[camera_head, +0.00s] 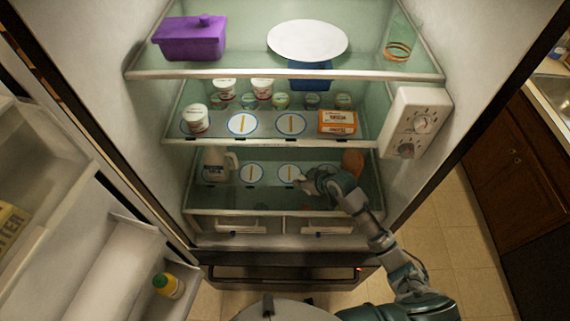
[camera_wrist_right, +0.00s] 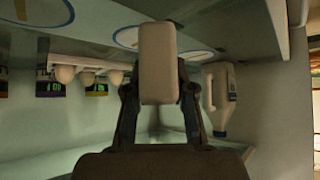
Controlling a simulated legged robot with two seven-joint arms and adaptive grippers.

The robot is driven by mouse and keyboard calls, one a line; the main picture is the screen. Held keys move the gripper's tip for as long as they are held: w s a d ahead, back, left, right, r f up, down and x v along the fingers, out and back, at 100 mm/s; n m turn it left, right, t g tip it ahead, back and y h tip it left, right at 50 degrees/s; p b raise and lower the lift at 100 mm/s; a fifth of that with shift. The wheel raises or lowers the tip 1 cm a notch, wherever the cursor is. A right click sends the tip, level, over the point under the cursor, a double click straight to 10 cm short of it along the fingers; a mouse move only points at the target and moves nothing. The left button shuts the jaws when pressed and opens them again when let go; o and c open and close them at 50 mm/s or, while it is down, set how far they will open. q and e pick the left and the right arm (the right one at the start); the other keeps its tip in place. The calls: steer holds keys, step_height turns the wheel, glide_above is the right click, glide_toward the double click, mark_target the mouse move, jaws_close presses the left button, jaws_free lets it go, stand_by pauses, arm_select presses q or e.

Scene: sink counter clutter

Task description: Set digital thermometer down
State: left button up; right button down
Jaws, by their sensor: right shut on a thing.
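In the right wrist view, my right gripper (camera_wrist_right: 160,105) is shut on a small white rounded block, the digital thermometer (camera_wrist_right: 158,65). The view appears upside down, with the marked shelf at the top. I cannot tell whether the thermometer touches the shelf. In the head view the gripper and thermometer are too small to separate clearly. My left gripper is out of view.
A white jug (camera_head: 215,163) stands left of the lower marks and an orange item (camera_head: 352,162) to their right. The middle shelf above holds cups (camera_head: 196,119) and an orange box (camera_head: 338,122). A white control box (camera_head: 415,122) is on the right wall.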

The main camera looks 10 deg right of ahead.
steer(key=w+a, duration=0.1)
steer(key=w, duration=0.1)
steer(key=w+a, duration=0.1)
steer(key=w, duration=0.1)
steer(key=w+a+p, duration=0.1)
steer(key=w, duration=0.2)
steer(key=shift+a+f, duration=0.35)
steer(key=shift+w, duration=0.3)
step_height(320, 180, down, 3)
steer(key=shift+f+p, duration=0.1)
steer(key=shift+p, duration=0.25)
steer(key=shift+f, duration=0.25)
steer(key=shift+a, duration=0.3)
steer(key=c, duration=1)
jaws_free()
steer(key=shift+f, duration=0.1)
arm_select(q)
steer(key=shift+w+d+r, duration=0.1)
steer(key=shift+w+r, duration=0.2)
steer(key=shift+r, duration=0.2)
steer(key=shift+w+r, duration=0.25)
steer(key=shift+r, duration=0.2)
arm_select(e)
steer(key=shift+d, duration=0.1)
steer(key=shift+d, duration=0.1)
